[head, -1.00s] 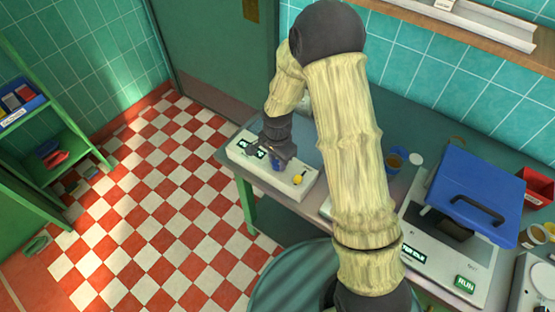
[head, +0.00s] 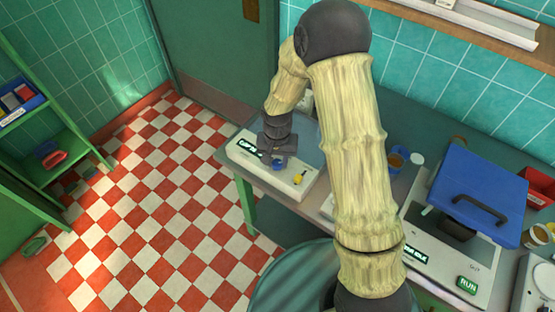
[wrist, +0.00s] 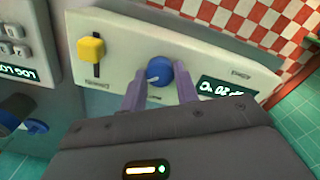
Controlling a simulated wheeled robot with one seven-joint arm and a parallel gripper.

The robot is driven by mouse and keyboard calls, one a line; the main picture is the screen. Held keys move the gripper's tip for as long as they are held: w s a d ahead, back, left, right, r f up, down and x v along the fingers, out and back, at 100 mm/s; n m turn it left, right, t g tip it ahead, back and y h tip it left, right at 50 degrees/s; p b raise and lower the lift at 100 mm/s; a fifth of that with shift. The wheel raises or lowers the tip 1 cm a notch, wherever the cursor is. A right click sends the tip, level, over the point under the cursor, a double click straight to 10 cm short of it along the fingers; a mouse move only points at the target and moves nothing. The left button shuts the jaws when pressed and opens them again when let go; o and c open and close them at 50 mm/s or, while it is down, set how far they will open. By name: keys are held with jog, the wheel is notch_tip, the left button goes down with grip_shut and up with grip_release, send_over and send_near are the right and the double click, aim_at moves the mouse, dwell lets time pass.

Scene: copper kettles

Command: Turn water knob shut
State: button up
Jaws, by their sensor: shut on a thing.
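The blue water knob (wrist: 160,72) is on the white control panel (wrist: 125,35) in the wrist view, with a light pointer mark aimed to the lower left. My gripper (wrist: 160,88) has a finger on either side of the knob and is shut on it. In the head view, my gripper (head: 276,160) is over the panel (head: 308,183) at the left end of the counter. The blue knob (head: 278,166) shows just below the fingers, partly covered.
A yellow slider (wrist: 91,48) is beside the knob, and a lit display (wrist: 228,89) is on its other side. A blue-lidded machine (head: 470,195) and a cup (head: 396,159) stand farther right on the counter. Checkered floor (head: 170,200) lies open to the left.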

aim_at(277, 162)
jog(key=n, duration=0.5)
jog(key=shift+w+r+n, duration=0.1)
jog(key=shift+n, duration=2.5)
jog(key=o, duration=1)
jog(key=shift+c, duration=0.2)
notch_tip(277, 162, up, 17)
jog(key=b, duration=0.1)
jog(key=shift+r, duration=0.2)
